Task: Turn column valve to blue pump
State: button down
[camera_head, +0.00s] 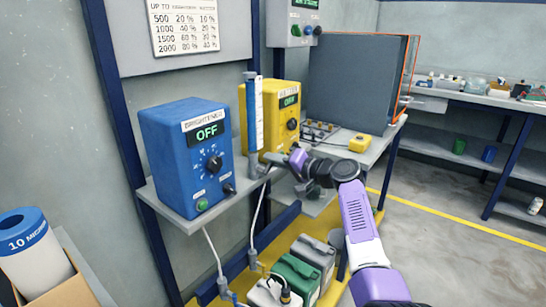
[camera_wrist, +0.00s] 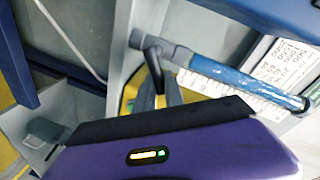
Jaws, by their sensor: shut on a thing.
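The blue pump (camera_head: 188,160), labelled BRIGHTENER and showing OFF, stands on the left shelf. The yellow pump (camera_head: 284,122), also OFF, stands behind it to the right. The column valve (camera_wrist: 165,50) is a grey fitting at the column's end with a black lever (camera_wrist: 154,72). My gripper (camera_head: 272,158) is at the column's foot, shut on the valve lever. The exact fingertip contact is partly hidden, and the lever's pointing direction is unclear in the head view.
Grey and green canisters (camera_head: 297,275) stand on the yellow floor platform below, with hoses rising to the shelf. Open floor lies to the right.

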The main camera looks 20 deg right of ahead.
jog(key=shift+d+f+m, duration=0.1)
jog(key=shift+f+m, duration=0.05)
jog(key=shift+m, duration=0.25)
dwell(0.3)
jog(key=c, duration=1.4)
grip_release()
jog(key=shift+c, duration=0.2)
jog(key=shift+d, duration=0.1)
jog(key=p+v, duration=0.2)
jog(key=v, duration=0.5)
jog(key=shift+s+d, duration=0.2)
jog(key=shift+s, duration=0.1)
